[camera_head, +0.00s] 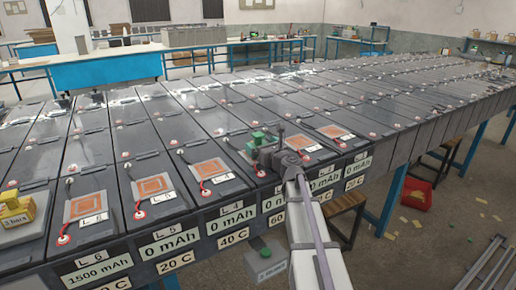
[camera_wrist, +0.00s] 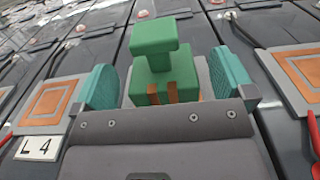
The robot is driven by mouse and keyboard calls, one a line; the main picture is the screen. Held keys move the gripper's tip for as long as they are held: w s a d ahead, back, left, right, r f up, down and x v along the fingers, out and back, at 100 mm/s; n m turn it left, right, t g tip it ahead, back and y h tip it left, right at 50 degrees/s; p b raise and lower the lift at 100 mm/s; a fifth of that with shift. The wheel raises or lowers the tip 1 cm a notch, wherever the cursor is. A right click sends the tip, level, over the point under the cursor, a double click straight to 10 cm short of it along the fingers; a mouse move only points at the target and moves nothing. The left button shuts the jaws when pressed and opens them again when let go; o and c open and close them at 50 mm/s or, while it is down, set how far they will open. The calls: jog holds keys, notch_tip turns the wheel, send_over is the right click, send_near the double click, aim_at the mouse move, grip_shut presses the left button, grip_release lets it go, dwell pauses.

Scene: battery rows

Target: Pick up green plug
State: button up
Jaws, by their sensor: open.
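The green plug (camera_head: 257,140) stands upright on a battery in the front row, in the slot near label L 4. In the wrist view the green plug (camera_wrist: 158,66) has a wide block top, a narrower neck and a lower block with copper-coloured strips. My gripper (camera_head: 271,155) is at the plug. In the wrist view my gripper (camera_wrist: 163,78) is open, with one teal finger pad on each side of the plug. Gaps show between pads and plug. The plug's underside is partly hidden by the gripper body.
A yellow plug (camera_head: 15,207) marked 3 bars sits at the far left. Neighbouring batteries carry copper-coloured square pads (camera_head: 206,170) and red cables. A grey box with a green top (camera_head: 267,262) is below the front edge. A red bin (camera_head: 416,195) is on the floor.

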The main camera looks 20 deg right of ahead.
aim_at(260, 143)
jog(key=w, duration=0.3)
jog(key=shift+a, duration=0.1)
jog(key=c, duration=1.1)
jog(key=shift+r, duration=0.1)
